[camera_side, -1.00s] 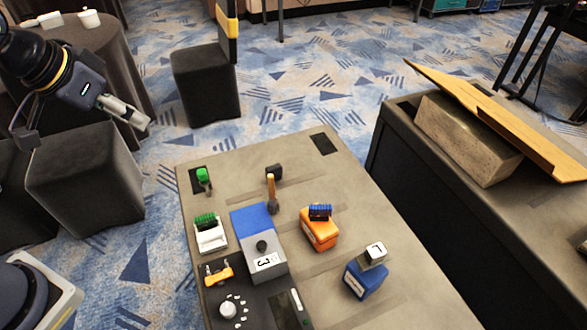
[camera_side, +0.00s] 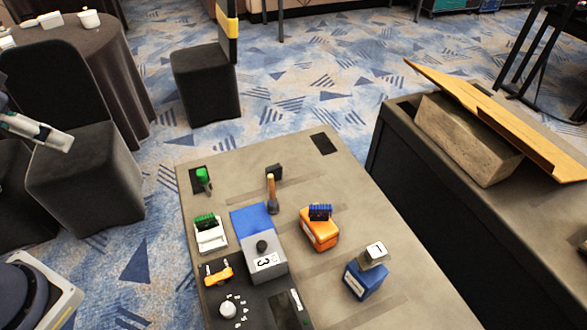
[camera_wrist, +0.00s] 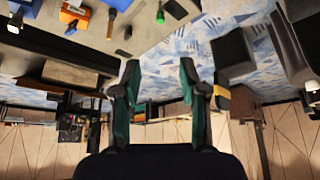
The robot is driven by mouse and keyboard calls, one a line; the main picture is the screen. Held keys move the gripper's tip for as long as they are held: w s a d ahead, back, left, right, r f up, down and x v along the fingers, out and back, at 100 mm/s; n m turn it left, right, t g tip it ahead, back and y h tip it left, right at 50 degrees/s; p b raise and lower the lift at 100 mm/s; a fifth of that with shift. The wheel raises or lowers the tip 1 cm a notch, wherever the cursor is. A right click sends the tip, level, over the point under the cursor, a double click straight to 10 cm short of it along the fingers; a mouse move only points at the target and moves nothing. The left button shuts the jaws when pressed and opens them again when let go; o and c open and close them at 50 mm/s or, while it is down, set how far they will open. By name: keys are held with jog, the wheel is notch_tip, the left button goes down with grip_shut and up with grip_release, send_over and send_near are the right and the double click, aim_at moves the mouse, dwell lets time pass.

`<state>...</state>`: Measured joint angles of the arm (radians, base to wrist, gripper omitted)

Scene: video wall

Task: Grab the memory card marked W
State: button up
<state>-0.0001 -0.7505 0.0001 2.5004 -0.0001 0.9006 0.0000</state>
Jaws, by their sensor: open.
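No W can be read on anything in either view, so I cannot tell which item is the memory card. Candidates on the grey table include a white holder (camera_side: 211,238) with green pieces on top, an orange block (camera_side: 319,234) with a blue ribbed piece (camera_side: 320,212), and a blue box (camera_side: 364,281) under a pale cube (camera_side: 375,254) with a dark mark. My gripper (camera_wrist: 160,75) is open and empty in the wrist view, its two dark green fingers spread apart. In the side view its end (camera_side: 62,141) shows at the left edge, away from the table.
The table (camera_side: 340,175) also bears a blue and grey box (camera_side: 262,262) marked 3, a wooden-handled tool (camera_side: 271,190), a green-topped item (camera_side: 203,177) and an orange clip (camera_side: 219,273). Dark seats (camera_side: 85,180) stand at left. A dark counter (camera_side: 450,220) stands at right.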

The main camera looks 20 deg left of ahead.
dwell(0.4)
jog(key=shift+o, duration=0.9)
